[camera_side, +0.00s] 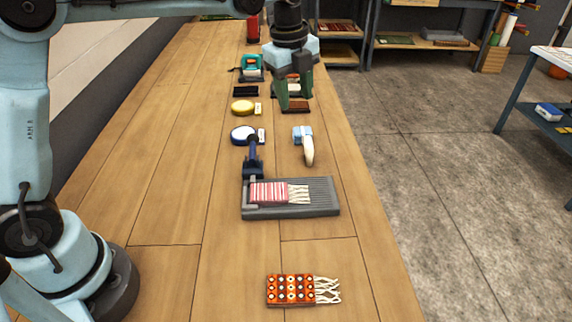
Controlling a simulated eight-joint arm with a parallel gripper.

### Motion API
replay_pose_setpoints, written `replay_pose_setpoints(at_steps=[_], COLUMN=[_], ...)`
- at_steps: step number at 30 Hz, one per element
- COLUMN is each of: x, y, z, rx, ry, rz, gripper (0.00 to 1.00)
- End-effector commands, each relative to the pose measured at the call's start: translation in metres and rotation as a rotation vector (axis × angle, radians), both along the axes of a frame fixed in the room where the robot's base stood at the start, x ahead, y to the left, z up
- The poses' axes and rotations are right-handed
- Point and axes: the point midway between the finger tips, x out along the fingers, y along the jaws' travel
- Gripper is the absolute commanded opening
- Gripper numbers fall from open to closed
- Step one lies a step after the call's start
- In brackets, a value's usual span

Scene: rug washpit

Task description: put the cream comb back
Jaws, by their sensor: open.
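My gripper (293,96) points down with its green fingers apart, over the far part of the bench. Something small with white and reddish-brown parts shows between and behind the fingers; they partly hide it, so I cannot tell what it is. A light blue block with a curved cream part (308,150) lies nearer, right of the middle of the bench. It is the clearest cream-coloured thing, but I cannot make out comb teeth. No empty place for a comb can be made out.
A grey tray (325,197) holds a striped fringed rug piece (268,192), with a blue clamp-like tool (254,160) at its edge. A patterned orange rug piece (290,290) lies in front.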

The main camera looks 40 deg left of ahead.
Motion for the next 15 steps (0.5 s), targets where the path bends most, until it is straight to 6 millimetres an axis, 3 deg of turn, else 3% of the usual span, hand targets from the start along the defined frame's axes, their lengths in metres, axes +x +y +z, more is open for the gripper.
replay_pose_setpoints(at_steps=[7,15], x=[-0.058,-0.124], y=[0.015,0.027], z=[0.02,0.013], rx=[-0.113,-0.316], ry=[-0.133,-0.254], rz=[0.527,1.088], gripper=[0.49,0.49])
